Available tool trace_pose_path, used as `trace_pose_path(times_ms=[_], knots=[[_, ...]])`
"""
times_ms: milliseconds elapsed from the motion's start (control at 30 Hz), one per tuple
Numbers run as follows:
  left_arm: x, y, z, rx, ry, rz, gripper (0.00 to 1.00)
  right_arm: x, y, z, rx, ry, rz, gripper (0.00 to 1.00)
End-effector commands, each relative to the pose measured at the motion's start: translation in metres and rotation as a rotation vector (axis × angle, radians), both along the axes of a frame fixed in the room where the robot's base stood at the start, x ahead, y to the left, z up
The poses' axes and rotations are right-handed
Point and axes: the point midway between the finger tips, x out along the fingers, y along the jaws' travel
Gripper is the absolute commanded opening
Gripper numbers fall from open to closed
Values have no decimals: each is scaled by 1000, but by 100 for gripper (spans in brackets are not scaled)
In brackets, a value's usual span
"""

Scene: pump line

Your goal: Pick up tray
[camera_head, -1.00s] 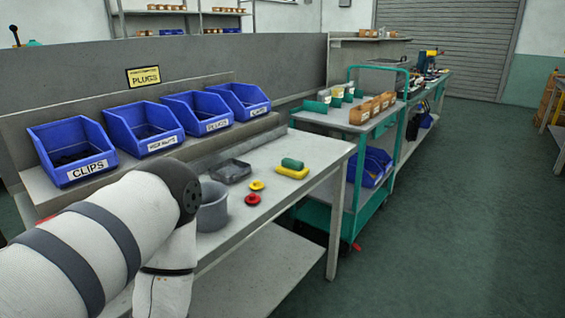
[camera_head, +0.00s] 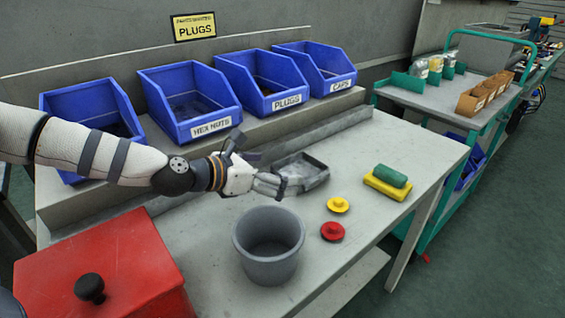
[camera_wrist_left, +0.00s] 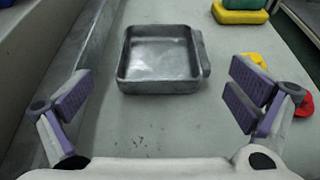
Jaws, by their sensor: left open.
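The tray (camera_head: 304,170) is a small, shallow, dark grey metal tray, empty, lying flat on the grey workbench. In the left wrist view the tray (camera_wrist_left: 160,58) lies straight ahead, beyond the fingertips, with a lip or handle on its right side. My left gripper (camera_head: 278,186) is at the tray's near left side in the head view and hides part of it. In the left wrist view my left gripper (camera_wrist_left: 160,98) is open, its purple-padded fingers spread wider than the tray, with nothing between them. My right gripper is not in view.
A grey bucket (camera_head: 268,249), a red knob (camera_head: 332,231), a yellow knob (camera_head: 338,205) and a yellow block (camera_head: 388,187) with a green cylinder (camera_head: 391,176) stand on the bench. Blue bins (camera_head: 188,103) line the back. A red box (camera_head: 105,270) is at front left.

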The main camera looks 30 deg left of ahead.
Motion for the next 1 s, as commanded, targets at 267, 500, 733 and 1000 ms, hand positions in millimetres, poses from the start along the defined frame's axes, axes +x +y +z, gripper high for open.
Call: trace_pose_path(times_ms=[267,500,733,1000], knots=[[28,-12,-24,-1,12,0,100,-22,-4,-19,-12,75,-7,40],[60,-24,-33,-6,5,4,100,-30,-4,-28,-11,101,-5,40],[62,-24,-30,-7,0,5,95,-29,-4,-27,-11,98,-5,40],[62,-24,-29,-7,-1,5,61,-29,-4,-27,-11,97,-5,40]])
